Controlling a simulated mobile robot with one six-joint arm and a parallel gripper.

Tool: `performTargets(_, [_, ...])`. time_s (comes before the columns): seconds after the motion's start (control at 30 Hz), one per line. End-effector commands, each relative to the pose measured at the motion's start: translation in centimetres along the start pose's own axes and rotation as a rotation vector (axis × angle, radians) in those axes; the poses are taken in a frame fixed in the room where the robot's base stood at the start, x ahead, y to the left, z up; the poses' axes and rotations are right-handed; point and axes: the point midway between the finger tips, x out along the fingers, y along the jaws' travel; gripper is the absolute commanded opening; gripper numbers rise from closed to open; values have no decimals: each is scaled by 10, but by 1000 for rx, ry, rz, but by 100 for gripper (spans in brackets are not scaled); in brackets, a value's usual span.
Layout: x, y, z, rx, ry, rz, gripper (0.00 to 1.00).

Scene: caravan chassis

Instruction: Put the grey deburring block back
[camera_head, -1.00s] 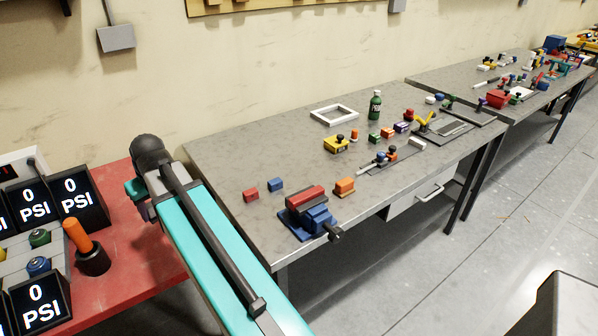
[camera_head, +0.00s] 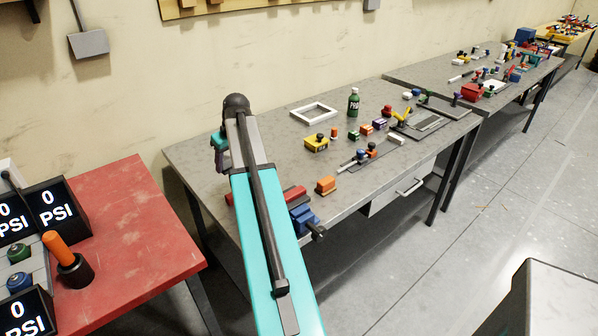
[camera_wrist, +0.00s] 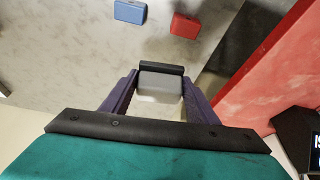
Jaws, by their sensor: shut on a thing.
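The grey deburring block (camera_wrist: 160,84) is between the purple fingers of my gripper (camera_wrist: 158,92) in the wrist view. In the head view my gripper (camera_head: 220,158) is at the left end of the grey workbench (camera_head: 235,168), partly hidden by my arm.
A red block (camera_wrist: 185,25) and a blue block (camera_wrist: 130,12) lie on the bench beyond the gripper. A blue vise (camera_head: 304,217) stands at the bench's front. The red table (camera_head: 125,225) is to the left. A white frame (camera_head: 313,113) and green bottle (camera_head: 353,101) stand farther back.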

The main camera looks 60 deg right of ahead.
Motion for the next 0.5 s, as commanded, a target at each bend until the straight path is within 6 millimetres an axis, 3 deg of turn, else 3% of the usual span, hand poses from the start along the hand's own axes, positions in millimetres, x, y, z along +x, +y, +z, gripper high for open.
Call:
performTargets(0.03, [-2,22,1,12,1,4,33])
performTargets(0.5, [-26,186,52,76,17,30,33])
